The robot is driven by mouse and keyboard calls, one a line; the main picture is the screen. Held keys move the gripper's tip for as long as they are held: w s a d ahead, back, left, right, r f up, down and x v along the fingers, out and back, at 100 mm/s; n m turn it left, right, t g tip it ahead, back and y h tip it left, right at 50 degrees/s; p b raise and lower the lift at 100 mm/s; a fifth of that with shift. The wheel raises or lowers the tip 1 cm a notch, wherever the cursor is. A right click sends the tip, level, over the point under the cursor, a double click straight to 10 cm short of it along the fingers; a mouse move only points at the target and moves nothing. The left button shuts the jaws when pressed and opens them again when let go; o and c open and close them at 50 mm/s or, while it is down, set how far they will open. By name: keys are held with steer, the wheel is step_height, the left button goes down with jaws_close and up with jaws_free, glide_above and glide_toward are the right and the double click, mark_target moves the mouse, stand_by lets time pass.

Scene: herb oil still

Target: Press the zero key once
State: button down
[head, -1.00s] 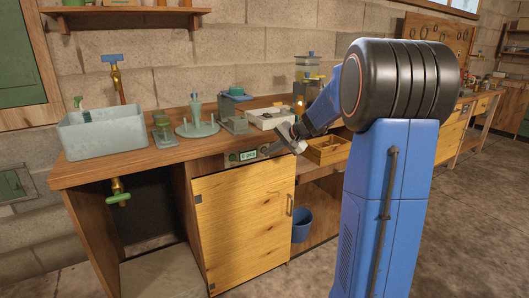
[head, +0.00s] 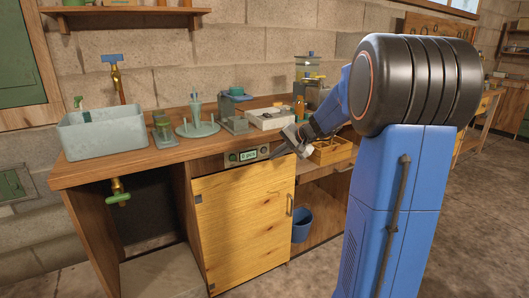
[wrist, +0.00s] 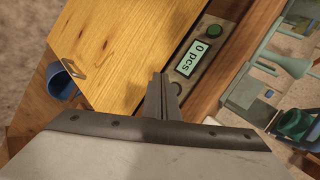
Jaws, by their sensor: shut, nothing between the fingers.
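The control panel (head: 248,155) is set in the front edge of the bench, above the yellow cabinet door. Its display (wrist: 192,59) reads "0 pcs" in the wrist view. A green key (wrist: 214,31) is at one end of the display, and a dark round key (wrist: 176,88) is at the other, partly hidden by my fingers. I cannot read key labels. My gripper (head: 273,158) is shut and empty, close to the dark-key end of the panel. In the wrist view its fingertips (wrist: 160,77) show beside the dark key; I cannot tell whether they touch it.
The bench top holds a grey basin (head: 103,135), a round green stand (head: 197,129) and a white box (head: 268,118). A wooden tray (head: 333,151) is right of my gripper. A blue bucket (head: 302,224) is below. The space before the cabinet door (head: 245,220) is clear.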

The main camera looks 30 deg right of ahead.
steer(key=shift+s, duration=1.2)
steer(key=s+a+n+g+h, duration=0.1)
steer(key=s+a+n+g, duration=0.35)
steer(key=s+a, duration=1.4)
steer(key=s+f+n+h, duration=0.1)
steer(key=s+f+n, duration=0.1)
steer(key=s, duration=0.7)
steer(key=s+f+n+h, duration=0.2)
steer(key=s+f+n, duration=0.1)
steer(key=s, duration=0.7)
steer(key=shift+a+f+n, duration=0.15)
steer(key=shift+a+n, duration=0.15)
steer(key=shift+n, duration=0.25)
steer(key=shift+s+t, duration=0.1)
steer(key=shift+t, duration=0.15)
